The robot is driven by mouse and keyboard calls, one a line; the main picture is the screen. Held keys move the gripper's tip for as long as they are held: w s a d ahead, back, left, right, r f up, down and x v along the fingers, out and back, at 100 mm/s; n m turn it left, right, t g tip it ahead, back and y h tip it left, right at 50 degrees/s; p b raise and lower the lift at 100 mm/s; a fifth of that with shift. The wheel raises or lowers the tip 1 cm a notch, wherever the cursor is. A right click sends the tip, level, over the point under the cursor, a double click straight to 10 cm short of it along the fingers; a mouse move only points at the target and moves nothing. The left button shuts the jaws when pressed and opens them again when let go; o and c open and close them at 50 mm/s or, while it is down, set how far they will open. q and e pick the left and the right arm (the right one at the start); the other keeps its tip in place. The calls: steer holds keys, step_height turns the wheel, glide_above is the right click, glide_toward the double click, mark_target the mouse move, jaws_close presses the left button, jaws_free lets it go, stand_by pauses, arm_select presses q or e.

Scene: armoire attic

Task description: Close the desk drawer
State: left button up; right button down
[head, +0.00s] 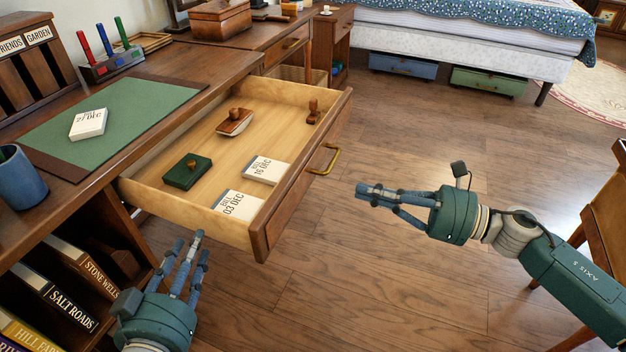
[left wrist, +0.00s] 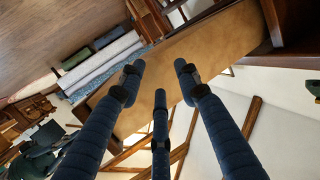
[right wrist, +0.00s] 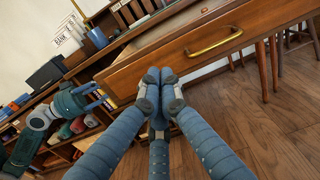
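The desk drawer (head: 262,225) is pulled far out of the wooden desk (head: 180,62). Its brass handle (head: 325,160) is on the front panel, which also shows in the right wrist view (right wrist: 150,72). My right gripper (head: 372,194) is in front of the drawer, to the right of the handle and apart from it. Its fingers are together at the tips and hold nothing. My left gripper (head: 190,245) is by the drawer's near side, low beside the desk, with fingers spread and empty. The drawer's pale underside (left wrist: 200,55) fills much of the left wrist view.
The drawer holds two date cards (head: 266,169), a green box (head: 187,171), a rocker blotter (head: 234,122) and a stamp (head: 313,112). Shelved books (head: 72,308) stand near my left gripper. A wooden chair (head: 606,215) is at right. The floor before the drawer is clear.

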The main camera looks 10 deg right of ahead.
mark_target(301, 174)
arm_select(q)
steer(key=shift+w+d+r+t, duration=0.1)
steer(key=shift+w+r+t, duration=0.15)
steer(key=shift+r, duration=0.3)
arm_select(e)
steer(key=x, duration=0.9)
steer(key=shift+w+a, duration=0.25)
steer(key=shift+w, duration=0.05)
arm_select(q)
steer(key=shift+s+f, duration=0.1)
arm_select(e)
steer(key=shift+x, duration=0.75)
steer(key=shift+a, duration=0.1)
